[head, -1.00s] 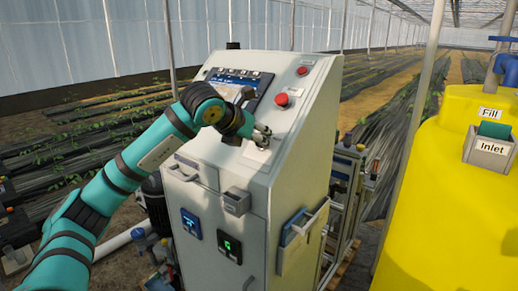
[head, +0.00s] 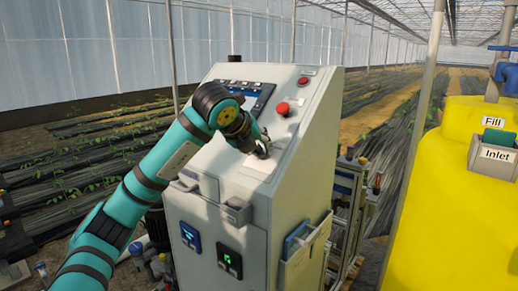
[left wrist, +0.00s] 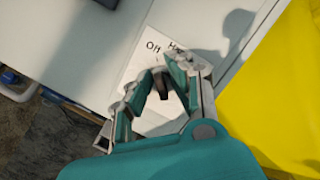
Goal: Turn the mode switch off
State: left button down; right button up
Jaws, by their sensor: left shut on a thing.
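The mode switch (left wrist: 163,87) is a small dark knob on a white plate (left wrist: 137,75) on the sloping face of the grey control cabinet. The plate reads "Off" at the upper left of the knob, and a label starting with "H" is partly hidden behind a finger. My left gripper (left wrist: 162,80) is shut on the knob, a finger on each side. In the head view my left gripper (head: 262,146) is at the cabinet's sloping panel, below the red button, and it hides the knob. My right gripper is in neither view.
A red mushroom button (head: 283,108) and a display (head: 255,92) are higher on the cabinet (head: 250,205). Handles and a document holder (head: 303,243) stick out lower down. A yellow tank (head: 450,200) stands at the right.

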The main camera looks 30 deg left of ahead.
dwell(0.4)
pick_arm(q)
jog(key=c, duration=1.4)
grip_release()
jog(key=shift+r, duration=0.1)
jog(key=v, duration=1.2)
